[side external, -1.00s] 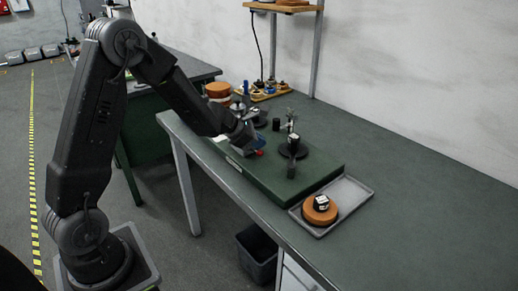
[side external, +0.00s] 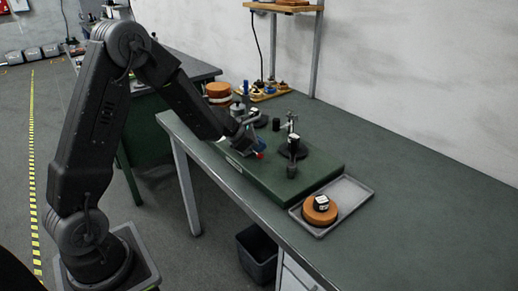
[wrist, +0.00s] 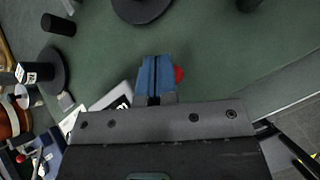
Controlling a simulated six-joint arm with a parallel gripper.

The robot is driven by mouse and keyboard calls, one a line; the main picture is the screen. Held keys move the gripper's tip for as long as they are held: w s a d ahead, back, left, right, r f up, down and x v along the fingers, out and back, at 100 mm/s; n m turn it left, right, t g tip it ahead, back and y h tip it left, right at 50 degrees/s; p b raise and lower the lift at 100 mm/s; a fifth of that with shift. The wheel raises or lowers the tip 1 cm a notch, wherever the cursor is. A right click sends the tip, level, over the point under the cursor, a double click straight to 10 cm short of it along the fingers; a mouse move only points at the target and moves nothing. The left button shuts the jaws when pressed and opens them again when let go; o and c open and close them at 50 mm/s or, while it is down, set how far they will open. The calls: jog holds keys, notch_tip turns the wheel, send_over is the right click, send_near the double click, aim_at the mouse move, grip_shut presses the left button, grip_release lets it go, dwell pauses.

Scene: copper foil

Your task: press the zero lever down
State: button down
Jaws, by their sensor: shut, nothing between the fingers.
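A small red knob (side external: 260,155), which looks like the end of the zero lever, shows at the near edge of the green plate (side external: 310,180), right beside my gripper (side external: 252,150). In the wrist view the red knob (wrist: 179,74) peeks out just right of my gripper's blue fingers (wrist: 156,76), partly hidden by them. The fingers are shut together with nothing between them. I cannot tell whether they touch the knob. The lever's arm and pivot are hidden by my gripper.
Black round-based stands (side external: 293,148) rise from the plate beyond my gripper. Orange discs (side external: 217,90) and a wooden rack (side external: 265,95) stand behind. The right tabletop is clear.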

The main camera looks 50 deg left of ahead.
jog(key=shift+f, duration=0.2)
dwell(0.4)
jog(key=shift+a+r, duration=0.3)
jog(key=shift+r, duration=0.5)
jog(key=shift+a+r, duration=0.25)
jog(key=shift+r, duration=0.55)
jog(key=r, duration=0.1)
jog(key=a+r, duration=0.1)
jog(key=r, duration=0.2)
jog(key=shift+a+r, duration=0.3)
jog(key=shift+a, duration=0.1)
jog(key=shift+d, duration=0.1)
